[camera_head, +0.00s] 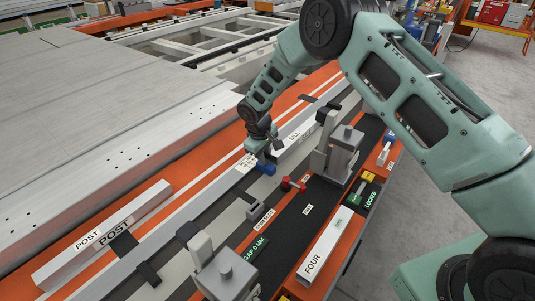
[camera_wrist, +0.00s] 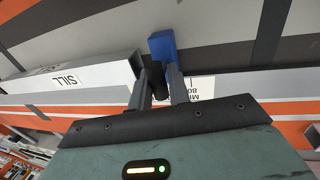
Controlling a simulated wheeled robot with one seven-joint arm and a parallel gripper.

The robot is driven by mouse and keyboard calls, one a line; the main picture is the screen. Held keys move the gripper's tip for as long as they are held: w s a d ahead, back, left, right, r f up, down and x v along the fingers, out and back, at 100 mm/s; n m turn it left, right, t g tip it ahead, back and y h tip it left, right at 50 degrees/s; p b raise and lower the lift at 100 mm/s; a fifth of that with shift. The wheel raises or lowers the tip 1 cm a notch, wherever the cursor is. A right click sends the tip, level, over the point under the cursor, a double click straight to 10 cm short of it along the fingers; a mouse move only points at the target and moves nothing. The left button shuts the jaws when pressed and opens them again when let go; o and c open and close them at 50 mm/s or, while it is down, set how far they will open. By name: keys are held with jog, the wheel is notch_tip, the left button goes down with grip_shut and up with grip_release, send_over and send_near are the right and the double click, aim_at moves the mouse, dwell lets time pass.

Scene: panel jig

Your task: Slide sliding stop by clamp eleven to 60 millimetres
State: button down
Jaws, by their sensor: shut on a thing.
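The sliding stop shows as a blue block (camera_head: 265,168) on the pale rail by the scale, below my gripper (camera_head: 262,148). In the wrist view the blue block (camera_wrist: 163,45) lies just beyond my fingertips (camera_wrist: 159,75). My fingers are closed on a dark upright piece beside the blue block, seemingly the stop's grip. A white scale label (camera_wrist: 200,88) reading 80 and MM lies right of the fingers; the stop's exact reading is hidden. A grey clamp (camera_head: 337,150) stands to the right in the head view; its number cannot be read.
A bar marked SILL (camera_wrist: 70,78) ends close left of my fingers. Red handle (camera_head: 293,184), a second grey clamp (camera_head: 227,272), a bar marked FOUR (camera_head: 325,250) and a bar marked POST (camera_head: 105,235) stand nearby. A green LOCKED display (camera_head: 371,196) sits at the right edge.

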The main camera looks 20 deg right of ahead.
jog(key=shift+s+a, duration=0.7)
jog(key=shift+a, duration=0.35)
jog(key=c, duration=1.4)
grip_release()
jog(key=shift+o, duration=0.2)
notch_tip(320, 180, up, 17)
jog(key=s+a+b, duration=0.2)
jog(key=b, duration=0.1)
jog(key=shift+a, duration=0.35)
jog(key=s+a+r+y, duration=0.1)
jog(key=s+a+r, duration=0.1)
jog(key=s, duration=0.7)
jog(key=s+a+r+y, duration=0.1)
jog(key=s+a+r, duration=0.15)
jog(key=s, duration=0.55)
jog(key=s+d, duration=0.2)
jog(key=s, duration=0.8)
jog(key=s+d+f+g, duration=0.1)
jog(key=s+d, duration=0.1)
jog(key=s, duration=0.9)
jog(key=shift+d, duration=0.35)
